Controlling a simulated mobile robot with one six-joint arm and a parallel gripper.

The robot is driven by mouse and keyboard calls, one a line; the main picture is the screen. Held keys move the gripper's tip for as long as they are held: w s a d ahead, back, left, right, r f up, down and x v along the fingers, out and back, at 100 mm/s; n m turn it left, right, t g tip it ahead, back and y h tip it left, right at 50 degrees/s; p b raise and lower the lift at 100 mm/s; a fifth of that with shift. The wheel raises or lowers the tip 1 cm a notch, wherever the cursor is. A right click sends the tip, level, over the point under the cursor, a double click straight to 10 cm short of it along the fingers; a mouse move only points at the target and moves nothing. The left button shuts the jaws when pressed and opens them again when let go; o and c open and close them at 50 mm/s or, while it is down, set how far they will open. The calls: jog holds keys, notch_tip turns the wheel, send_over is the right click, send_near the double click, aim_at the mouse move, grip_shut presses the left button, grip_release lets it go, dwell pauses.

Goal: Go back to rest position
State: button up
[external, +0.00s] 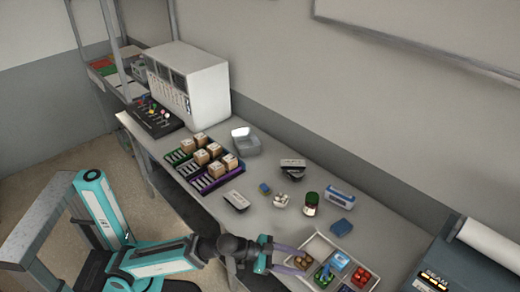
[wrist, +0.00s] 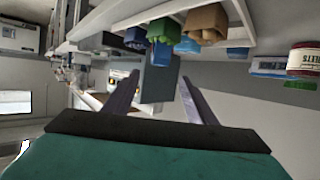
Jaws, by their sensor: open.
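My gripper (external: 297,258) is open and empty. Its two grey-purple fingers point right, near the left edge of the white divided tray (external: 317,238) at the table's front; I cannot tell the exact gap. In the wrist view, both fingers of my gripper (wrist: 156,88) stand apart with nothing between them. The tray also shows along the top of the wrist view (wrist: 110,14), where the picture is turned over.
Racks with brown boxes (external: 205,157), a grey bin (external: 245,142) and a white cabinet (external: 190,82) stand farther left. A grey machine (external: 450,265) is at right.

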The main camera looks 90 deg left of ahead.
dwell(0.3)
